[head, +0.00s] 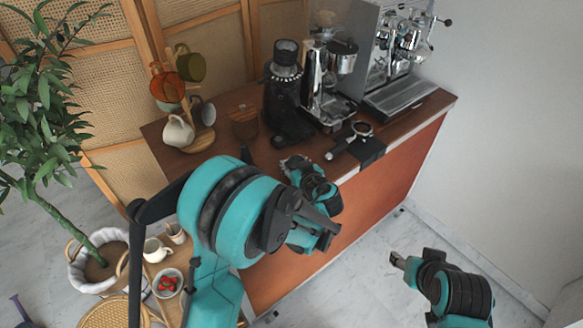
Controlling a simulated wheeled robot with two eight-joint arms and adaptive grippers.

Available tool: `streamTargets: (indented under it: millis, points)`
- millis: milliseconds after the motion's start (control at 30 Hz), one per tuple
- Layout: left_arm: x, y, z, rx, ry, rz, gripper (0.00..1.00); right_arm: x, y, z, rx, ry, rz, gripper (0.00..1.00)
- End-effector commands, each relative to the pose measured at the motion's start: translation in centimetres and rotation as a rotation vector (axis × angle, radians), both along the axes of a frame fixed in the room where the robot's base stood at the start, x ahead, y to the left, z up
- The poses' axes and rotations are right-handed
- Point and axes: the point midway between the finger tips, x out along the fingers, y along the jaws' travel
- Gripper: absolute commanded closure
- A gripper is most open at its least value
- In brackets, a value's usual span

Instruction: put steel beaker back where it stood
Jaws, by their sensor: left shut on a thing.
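My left gripper (293,165) is low over the front part of the wooden counter (222,134), in front of the black grinder. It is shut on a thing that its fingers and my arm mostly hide. This is likely the steel beaker, but no clear outline of the beaker shows. I cannot tell whether it touches the counter. My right gripper (398,260) is off to the right, over the floor and away from the counter. Its fingers are too small to tell whether they are open or shut.
A black grinder (283,95), a chrome grinder (318,85) and an espresso machine (395,60) line the counter's back. A portafilter (350,138) lies right of my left gripper.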

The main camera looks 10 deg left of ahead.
Motion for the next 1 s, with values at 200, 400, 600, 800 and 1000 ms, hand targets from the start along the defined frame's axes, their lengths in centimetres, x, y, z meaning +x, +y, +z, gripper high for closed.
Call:
streamTargets:
  millis: [200, 400, 600, 800, 1000]
  points:
    - [0.01, -0.03, -1.43, 0.000, 0.000, 0.000, 1.00, -0.01, 0.00, -0.77, 0.000, 0.000, 0.000, 0.50]
    - [0.00, -0.03, -1.64, 0.000, 0.000, 0.000, 1.00, 0.00, 0.00, -0.98, 0.000, 0.000, 0.000, 0.50]
    - [0.00, -0.03, -1.69, 0.000, 0.000, 0.000, 0.36, -0.01, 0.00, -1.04, 0.000, 0.000, 0.000, 0.50]
    - [0.00, -0.03, -1.69, 0.000, 0.000, 0.000, 0.36, -0.01, 0.00, -1.04, 0.000, 0.000, 0.000, 0.50]
    - [-0.21, -0.26, -1.10, 0.000, 0.000, -0.002, 0.36, -0.01, 0.00, -0.47, 0.000, 0.000, 0.000, 0.50]
